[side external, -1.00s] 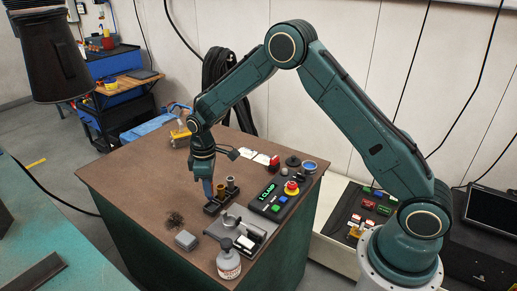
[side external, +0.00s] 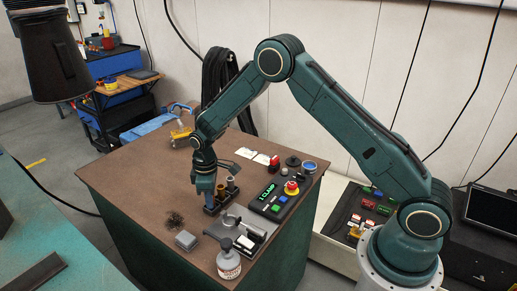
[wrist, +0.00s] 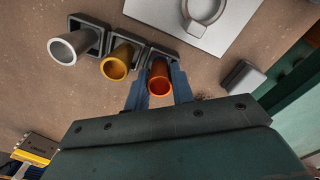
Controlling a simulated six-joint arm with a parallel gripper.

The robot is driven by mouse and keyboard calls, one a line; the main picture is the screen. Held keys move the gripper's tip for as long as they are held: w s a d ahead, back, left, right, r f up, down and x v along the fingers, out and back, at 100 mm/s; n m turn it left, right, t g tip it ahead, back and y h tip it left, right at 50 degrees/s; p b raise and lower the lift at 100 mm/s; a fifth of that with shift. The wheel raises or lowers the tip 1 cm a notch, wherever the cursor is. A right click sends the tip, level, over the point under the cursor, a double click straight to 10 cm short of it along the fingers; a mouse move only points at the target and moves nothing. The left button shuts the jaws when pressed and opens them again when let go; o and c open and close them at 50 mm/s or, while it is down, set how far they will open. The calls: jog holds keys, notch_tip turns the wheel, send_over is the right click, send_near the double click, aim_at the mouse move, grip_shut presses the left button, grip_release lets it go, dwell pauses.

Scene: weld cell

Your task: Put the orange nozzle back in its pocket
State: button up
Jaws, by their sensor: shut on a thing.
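The orange nozzle (wrist: 159,80) is between the two blue fingers of my gripper (side external: 208,195), which is shut on it. In the wrist view it lines up with the right-hand pocket of a dark rack (wrist: 92,20); its lower end is hidden, so I cannot tell how deep it sits. A gold nozzle (wrist: 116,62) and a grey nozzle (wrist: 72,46) stand in the other two pockets. In the side view my gripper is low over the near end of the rack and hides the orange nozzle. The gold nozzle also shows there (side external: 221,191), just beside my fingers.
A light plate with a ring-shaped fixture (wrist: 203,10) lies close to the rack. A grey block (side external: 186,240), dark wire wool (side external: 175,221) and a grey bottle (side external: 229,264) are at the front. A control box (side external: 272,203) is to the right.

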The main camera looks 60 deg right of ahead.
jog(key=shift+f, duration=0.15)
jog(key=o, duration=1)
notch_tip(320, 180, up, 12)
jog(key=shift+r, duration=0.25)
dwell(0.5)
